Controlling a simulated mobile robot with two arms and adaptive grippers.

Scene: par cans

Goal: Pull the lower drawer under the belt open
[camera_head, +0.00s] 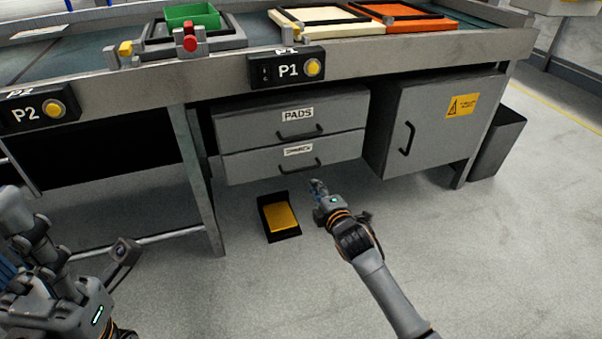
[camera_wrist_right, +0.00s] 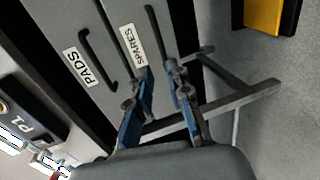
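The lower drawer (camera_head: 260,165), labelled SPARES, is shut under the belt, just below the PADS drawer (camera_head: 250,120). Its dark bar handle (camera_head: 300,168) shows in the head view, and the handle also runs down the drawer front in the right wrist view (camera_wrist_right: 158,30). My right gripper (camera_head: 318,186) is just below and in front of the handle's right part. In the right wrist view its blue fingers (camera_wrist_right: 160,72) are apart with nothing held between them. One fingertip overlaps the handle's end; contact cannot be told.
A yellow pedal in a black frame (camera_head: 281,216) sits on the floor below the drawers. A grey cabinet (camera_head: 432,125) with a warning label stands right of them. A table leg (camera_head: 195,180) stands to the left.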

